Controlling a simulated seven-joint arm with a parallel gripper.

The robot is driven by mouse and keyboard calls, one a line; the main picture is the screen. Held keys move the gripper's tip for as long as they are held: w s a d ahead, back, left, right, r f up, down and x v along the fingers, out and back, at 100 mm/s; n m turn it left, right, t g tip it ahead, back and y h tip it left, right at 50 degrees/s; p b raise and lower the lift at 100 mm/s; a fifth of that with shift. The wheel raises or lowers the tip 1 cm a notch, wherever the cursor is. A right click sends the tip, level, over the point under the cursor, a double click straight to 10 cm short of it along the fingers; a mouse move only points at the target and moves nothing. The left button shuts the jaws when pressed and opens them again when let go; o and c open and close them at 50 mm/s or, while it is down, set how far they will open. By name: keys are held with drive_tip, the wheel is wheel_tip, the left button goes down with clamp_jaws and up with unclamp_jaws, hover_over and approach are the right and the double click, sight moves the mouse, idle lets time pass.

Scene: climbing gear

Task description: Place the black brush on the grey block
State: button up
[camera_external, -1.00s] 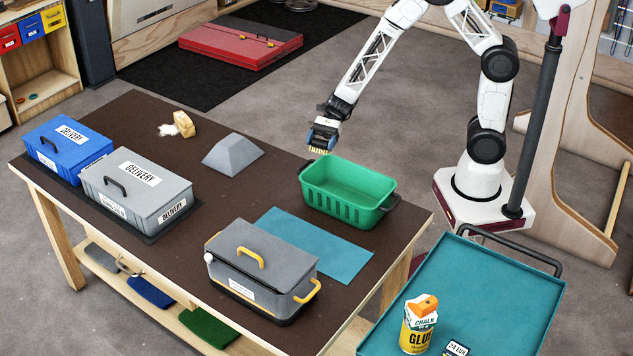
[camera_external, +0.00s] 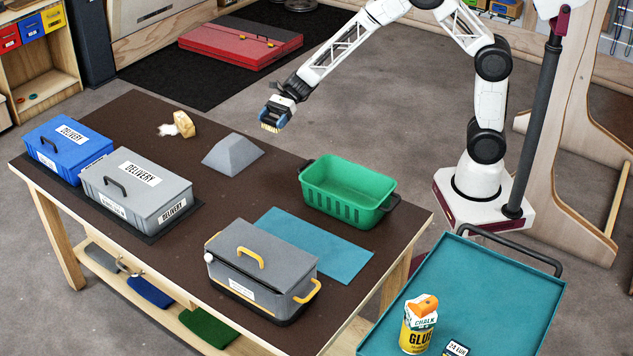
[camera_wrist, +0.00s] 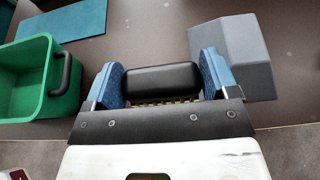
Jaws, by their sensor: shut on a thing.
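The grey block (camera_external: 233,155) sits on the dark table, behind its middle, with sloped sides and a flat top. My gripper (camera_external: 273,119) is shut on the black brush and holds it in the air, up and to the right of the block in the external view. In the wrist view, the brush (camera_wrist: 161,80) shows its black back between the blue fingertips of my gripper (camera_wrist: 162,82), with pale bristles below. The block (camera_wrist: 236,58) also shows there, just right of the right finger.
A green basket (camera_external: 347,190) stands on the table's right, beside a teal mat (camera_external: 335,255). A grey lidded box (camera_external: 262,270) is at the front. Blue (camera_external: 67,143) and grey (camera_external: 137,188) delivery boxes are at left. A yellowish piece (camera_external: 184,124) lies left of the block.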

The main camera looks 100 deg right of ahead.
hover_over(231, 140)
drive_tip(key=shift+d+f, duration=0.15)
drive_tip(key=shift+f, duration=0.6)
idle(0.3)
drive_tip(key=shift+f, duration=0.1)
drive_tip(key=shift+f, duration=1.6)
drive_tip(key=shift+f, duration=0.2)
drive_tip(key=o, duration=0.8)
drive_tip(key=shift+r, duration=0.15)
